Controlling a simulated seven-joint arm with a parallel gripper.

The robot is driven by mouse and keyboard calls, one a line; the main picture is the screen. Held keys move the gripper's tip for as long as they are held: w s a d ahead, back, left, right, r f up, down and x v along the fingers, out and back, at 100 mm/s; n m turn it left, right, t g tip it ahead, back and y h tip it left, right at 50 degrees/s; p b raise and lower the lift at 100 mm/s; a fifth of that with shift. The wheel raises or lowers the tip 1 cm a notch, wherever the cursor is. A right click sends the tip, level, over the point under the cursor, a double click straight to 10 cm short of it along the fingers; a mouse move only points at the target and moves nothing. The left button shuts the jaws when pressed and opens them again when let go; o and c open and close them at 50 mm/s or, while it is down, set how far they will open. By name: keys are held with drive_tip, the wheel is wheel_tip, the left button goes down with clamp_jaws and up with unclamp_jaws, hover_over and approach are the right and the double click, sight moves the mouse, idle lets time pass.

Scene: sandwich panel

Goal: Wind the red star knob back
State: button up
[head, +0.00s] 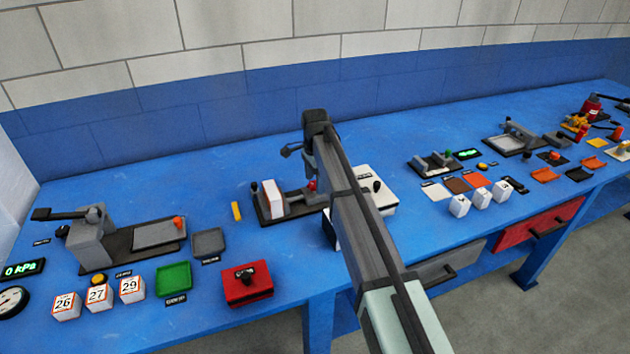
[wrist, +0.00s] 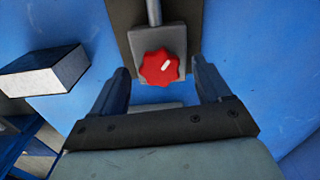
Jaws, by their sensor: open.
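The red star knob (wrist: 158,70) shows in the wrist view on a grey block (wrist: 176,40) with a rod running out of its top side. A short white mark on the knob points up and to the right. My gripper (wrist: 162,76) is open, one finger on each side of the knob's line, with a clear gap to each; the knob does not look gripped. In the head view a small part of the red knob (head: 312,185) shows beside my arm, at the right end of a grey vice-like fixture (head: 270,208) with a white block in it.
A white box (head: 383,198) with a black knob stands right of the fixture, partly behind my arm. A yellow piece (head: 237,210) lies to its left. A red box (head: 246,287) and a green tray (head: 174,280) are nearer the front edge.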

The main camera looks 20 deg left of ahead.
drive_tip(key=shift+f, duration=0.35)
drive_tip(key=c, duration=1)
